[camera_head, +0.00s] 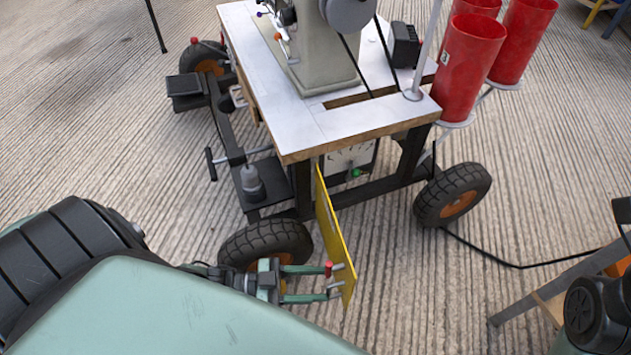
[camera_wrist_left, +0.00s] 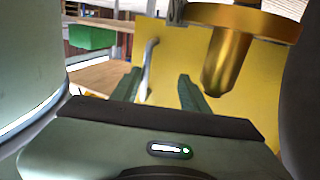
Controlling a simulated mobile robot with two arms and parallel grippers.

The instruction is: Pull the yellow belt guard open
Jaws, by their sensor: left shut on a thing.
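The yellow belt guard (camera_head: 332,235) is a thin upright panel below the front corner of the machine table. It stands out from the frame toward me, seen nearly edge-on. My left gripper (camera_head: 328,283) is at its near lower end, shut on the guard's grey handle. In the left wrist view the yellow panel (camera_wrist_left: 165,65) fills the background, and the bent grey handle (camera_wrist_left: 149,62) shows between the fingers of my left gripper (camera_wrist_left: 160,88). A red-tipped part (camera_head: 328,269) shows at the upper finger. The exact finger contact is hard to see. My right gripper is not in view.
One black tyre (camera_head: 268,243) is close beside my left gripper; another (camera_head: 452,195) is to the right. A black cable (camera_head: 515,265) crosses the floor. Red cylinders (camera_head: 468,65) stand at the right. Ribbed floor below the guard is clear.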

